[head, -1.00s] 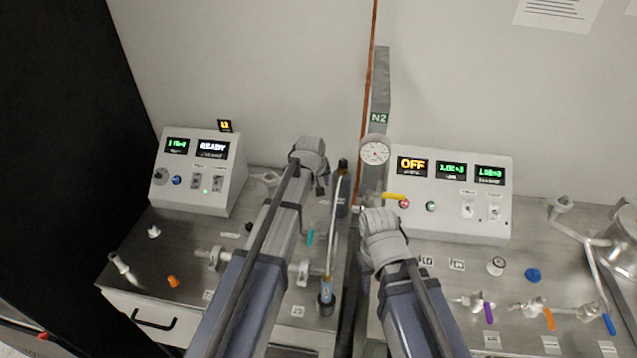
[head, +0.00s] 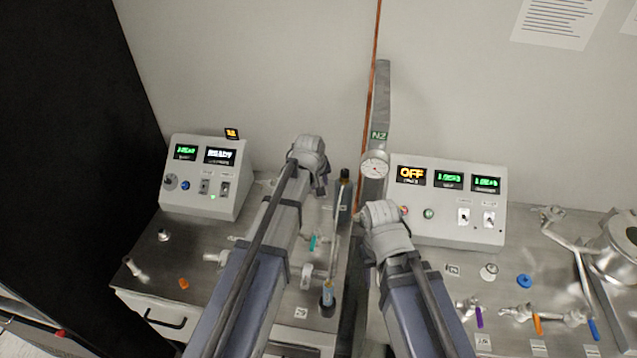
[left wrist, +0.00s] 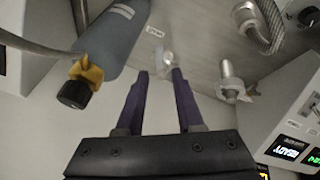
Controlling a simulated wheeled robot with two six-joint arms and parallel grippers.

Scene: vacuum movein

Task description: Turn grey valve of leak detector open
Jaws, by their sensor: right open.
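The leak detector (head: 205,177) is the white console at the left of the head view, with a lit READY display. Its display also shows at the lower right of the left wrist view. In that view a small pale grey knob (left wrist: 166,60), possibly the grey valve, lies just beyond the tips of my left gripper (left wrist: 159,71). The two purple fingers are apart with nothing between them; contact with the knob cannot be told. In the head view the left fingers are hidden behind my arm. My right gripper (head: 358,216) is open near the N2 post, its fingers mostly hidden.
A grey bottle (left wrist: 118,40) with a yellow valve and black knob stands close beside the left fingers. A steel fitting (left wrist: 230,82) and a braided hose (left wrist: 262,25) are on the other side. A pressure gauge (head: 374,165) and the OFF console (head: 450,203) stand near my right arm.

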